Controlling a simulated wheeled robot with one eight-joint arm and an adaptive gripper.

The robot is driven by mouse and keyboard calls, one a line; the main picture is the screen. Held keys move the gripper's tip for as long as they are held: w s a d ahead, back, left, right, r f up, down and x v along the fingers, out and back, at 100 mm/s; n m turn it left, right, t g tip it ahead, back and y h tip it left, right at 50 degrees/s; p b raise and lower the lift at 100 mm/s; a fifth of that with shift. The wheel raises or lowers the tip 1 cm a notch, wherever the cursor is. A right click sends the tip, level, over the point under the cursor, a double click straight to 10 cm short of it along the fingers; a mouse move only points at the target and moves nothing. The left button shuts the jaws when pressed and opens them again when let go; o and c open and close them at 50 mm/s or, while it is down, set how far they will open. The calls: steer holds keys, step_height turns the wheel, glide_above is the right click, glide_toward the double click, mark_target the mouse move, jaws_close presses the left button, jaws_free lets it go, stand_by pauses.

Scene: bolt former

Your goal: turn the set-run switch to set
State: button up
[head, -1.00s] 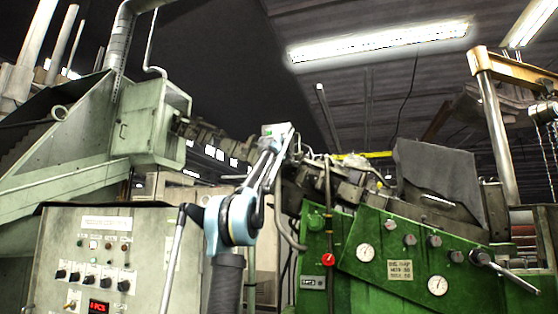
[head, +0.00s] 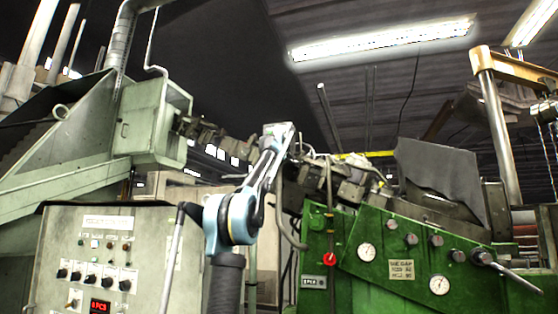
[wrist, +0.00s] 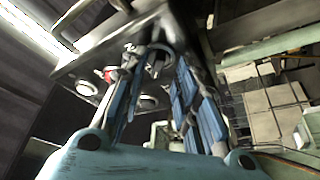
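I cannot tell for sure which control is the set-run switch, as the labels are too small to read. A small lever-like switch (head: 73,298) sits at the lower left of the grey control panel (head: 60,240), left of a red lit display (head: 100,307). My gripper (wrist: 165,70) shows in the wrist view with its two blue-grey fingers apart and nothing seen between them. Past the fingers is a dark panel face (wrist: 125,45) with round fittings and a red part (wrist: 108,74). In the head view my arm rises right of the control panel; its fingers cannot be made out there.
Several black knobs (head: 93,279) line the control panel. A green machine (head: 350,285) with gauges (head: 366,252), a red knob (head: 330,259) and a protruding lever (head: 510,272) stands at right. A sloping green-grey hopper (head: 75,165) fills the left.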

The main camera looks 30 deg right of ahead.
steer(key=v, duration=1.1)
steer(key=shift+a, duration=0.2)
steer(key=shift+f, duration=0.15)
stand_by(0.3)
